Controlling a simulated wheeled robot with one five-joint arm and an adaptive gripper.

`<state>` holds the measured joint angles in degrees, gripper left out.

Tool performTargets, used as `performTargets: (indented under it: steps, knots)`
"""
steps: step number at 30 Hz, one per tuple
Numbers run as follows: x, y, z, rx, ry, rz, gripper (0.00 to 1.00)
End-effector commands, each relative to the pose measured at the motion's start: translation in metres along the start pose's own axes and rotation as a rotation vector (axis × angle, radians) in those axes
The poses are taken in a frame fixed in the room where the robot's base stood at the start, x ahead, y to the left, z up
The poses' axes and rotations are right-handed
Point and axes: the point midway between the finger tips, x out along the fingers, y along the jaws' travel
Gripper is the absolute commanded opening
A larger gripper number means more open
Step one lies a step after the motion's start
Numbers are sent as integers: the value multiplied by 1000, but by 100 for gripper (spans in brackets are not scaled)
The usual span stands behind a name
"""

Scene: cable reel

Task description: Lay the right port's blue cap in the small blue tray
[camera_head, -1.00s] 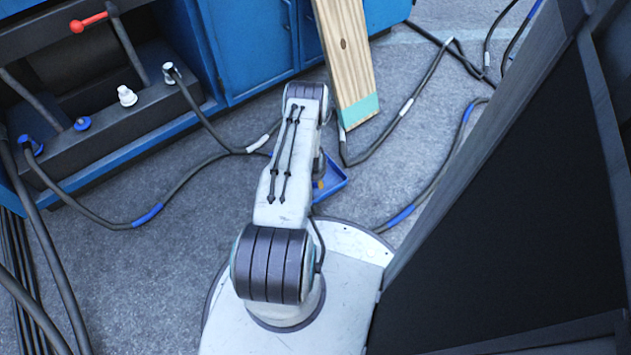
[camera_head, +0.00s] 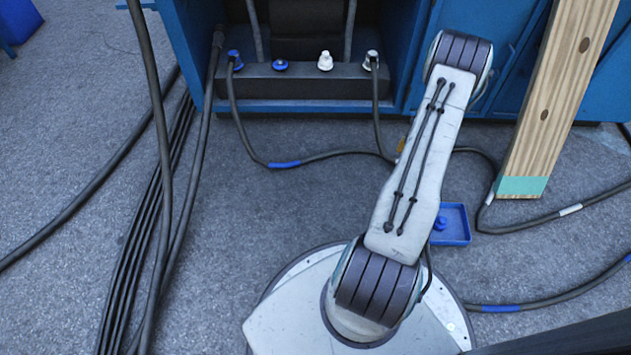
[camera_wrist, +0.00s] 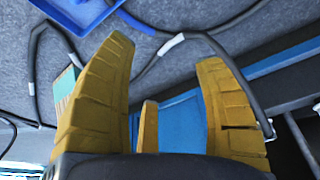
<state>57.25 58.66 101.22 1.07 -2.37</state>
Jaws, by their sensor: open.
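The small blue tray (camera_head: 462,226) lies on the floor just right of my arm in the head view. A blue cap (camera_head: 440,223) shows inside it at the left, partly hidden by my arm. The tray also shows at the top left of the wrist view (camera_wrist: 75,14). Another blue cap (camera_head: 280,65) sits on the dark port block, between a blue-collared plug and a white cap. My gripper (camera_wrist: 165,75) is open, its yellow fingers apart with nothing seen between them. In the head view, my arm hides most of it.
A white cap (camera_head: 325,61) and a white-collared plug (camera_head: 371,60) are on the port block (camera_head: 300,82). A wooden plank (camera_head: 556,95) leans at the right by the blue cabinet. Cables cross the floor, with thick ones at the left.

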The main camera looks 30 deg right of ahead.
Motion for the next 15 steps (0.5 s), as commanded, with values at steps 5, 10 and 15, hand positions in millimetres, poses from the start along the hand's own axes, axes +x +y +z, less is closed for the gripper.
performTargets:
  steps: [5, 10, 15]
  knots:
    - [-97, -86, -6, -163, -13, -58, 64]
    - [-184, -150, 22, -311, -36, -106, 64]
    - [-266, -192, 72, -460, -54, -151, 64]
